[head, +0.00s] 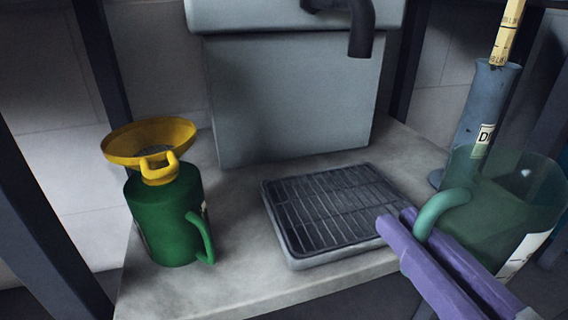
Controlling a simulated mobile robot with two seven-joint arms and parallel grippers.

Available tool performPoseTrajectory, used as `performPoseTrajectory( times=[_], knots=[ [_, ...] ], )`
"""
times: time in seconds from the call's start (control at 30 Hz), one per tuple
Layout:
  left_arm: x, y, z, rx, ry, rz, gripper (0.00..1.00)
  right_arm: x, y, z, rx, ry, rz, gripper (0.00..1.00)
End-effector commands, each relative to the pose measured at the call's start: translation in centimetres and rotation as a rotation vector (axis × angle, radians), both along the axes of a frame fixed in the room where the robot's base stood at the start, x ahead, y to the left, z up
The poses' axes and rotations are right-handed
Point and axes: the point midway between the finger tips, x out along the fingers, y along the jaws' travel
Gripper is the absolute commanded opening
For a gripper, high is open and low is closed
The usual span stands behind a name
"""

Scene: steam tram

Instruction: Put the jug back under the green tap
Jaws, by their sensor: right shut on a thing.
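A translucent green jug (508,205) is at the right of the head view, with a paler label low on its side. My right gripper (405,225), with purple fingers, is shut on the jug's handle. The jug is to the right of the drip tray (292,264), which has a dark slatted grille and nothing on it. A dark tap spout (361,32) hangs from the grey tank above the back of the tray; only its lower part shows, and no green shows on it. My left gripper is out of view.
A dark green can (160,225) with a yellow funnel (125,142) in its top stands left of the tray on the pale shelf (225,292). A grey-blue cylinder (470,115) with a yellow marked stick (507,35) stands behind the jug. The grey tank (290,100) closes the back.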

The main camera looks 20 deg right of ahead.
Motion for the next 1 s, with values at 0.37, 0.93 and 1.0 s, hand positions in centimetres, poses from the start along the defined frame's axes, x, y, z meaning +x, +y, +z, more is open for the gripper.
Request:
performPoseTrajectory(
  times=[0.37,0.93,1.0],
  knots=[
    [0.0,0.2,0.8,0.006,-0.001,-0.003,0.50,10.4,0.3,0.4,0.002,-0.008,-0.007,0.00],
    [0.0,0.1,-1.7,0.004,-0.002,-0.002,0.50,17.4,0.6,-2.1,0.001,-0.001,-0.003,0.00],
    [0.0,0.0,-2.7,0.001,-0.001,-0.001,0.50,17.4,0.5,-3.2,0.000,-0.001,-0.003,0.00]
  ],
)
